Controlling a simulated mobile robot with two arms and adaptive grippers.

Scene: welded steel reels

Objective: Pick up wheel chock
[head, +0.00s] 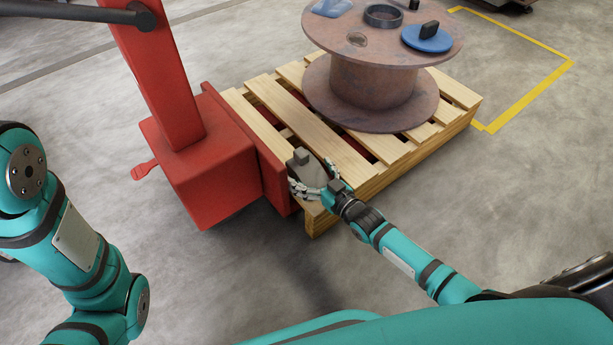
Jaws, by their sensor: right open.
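A grey wedge-like piece with a small raised block, which looks like the wheel chock (308,172), is at the near left corner of the wooden pallet. My right gripper (314,182) is open, with its fingers on either side of this piece. Whether the fingers touch it I cannot tell, and its lower part is partly hidden by them. My left arm shows at the left edge, but its gripper is out of view.
The pallet (318,148) bears a rusty steel reel (372,88). On the reel's top lie a blue disc (428,40) with a black block and a dark ring (383,15). A red pallet truck (205,170) stands against the pallet's left side. The grey floor in front is clear.

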